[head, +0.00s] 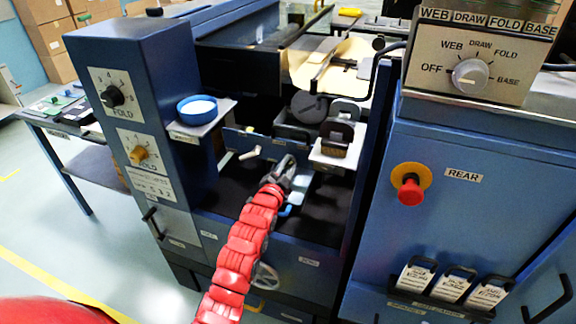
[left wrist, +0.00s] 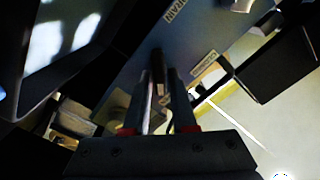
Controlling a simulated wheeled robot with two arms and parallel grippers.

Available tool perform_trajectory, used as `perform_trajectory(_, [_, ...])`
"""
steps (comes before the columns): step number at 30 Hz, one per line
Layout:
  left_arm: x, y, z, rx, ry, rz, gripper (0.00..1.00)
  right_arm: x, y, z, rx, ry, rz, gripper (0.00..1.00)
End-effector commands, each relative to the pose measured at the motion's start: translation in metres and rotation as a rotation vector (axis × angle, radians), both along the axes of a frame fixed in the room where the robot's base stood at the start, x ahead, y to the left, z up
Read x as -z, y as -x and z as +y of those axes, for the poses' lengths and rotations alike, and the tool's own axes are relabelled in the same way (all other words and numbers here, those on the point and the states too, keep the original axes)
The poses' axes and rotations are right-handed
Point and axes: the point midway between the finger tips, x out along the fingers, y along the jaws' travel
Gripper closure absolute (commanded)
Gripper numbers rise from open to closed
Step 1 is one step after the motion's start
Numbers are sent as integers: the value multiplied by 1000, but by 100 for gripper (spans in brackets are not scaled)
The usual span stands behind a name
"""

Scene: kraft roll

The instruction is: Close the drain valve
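My left gripper (head: 285,172) is at the end of the red arm, low over the dark bay of the blue machine (head: 318,241). In the left wrist view its two fingers (left wrist: 165,88) stand apart. A slim dark handle (left wrist: 157,66) shows at the fingertips, seemingly between them, on a blue panel (left wrist: 215,45) marked DRAIN; I take it for the drain valve's lever. Whether the fingers press on it I cannot tell. In the head view the gripper hides this spot. My right gripper is not in view.
A pale lever (head: 250,153) sticks out left of the gripper. A blue round dish (head: 197,108) stands on a side shelf. The knob column (head: 128,120) on the left and the rear cabinet (head: 465,215) with a red stop button (head: 410,190) flank the bay.

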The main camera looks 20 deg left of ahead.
Motion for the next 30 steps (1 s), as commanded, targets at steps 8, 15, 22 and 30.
perform_trajectory(8, [0,0,0,1,1,1,100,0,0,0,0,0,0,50])
perform_trajectory(15, [1,0,0,0,39,1,100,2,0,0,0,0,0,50])
perform_trajectory(22, [0,0,1,0,169,3,100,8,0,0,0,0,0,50])
perform_trajectory(30, [0,0,3,-1,414,14,100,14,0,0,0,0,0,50])
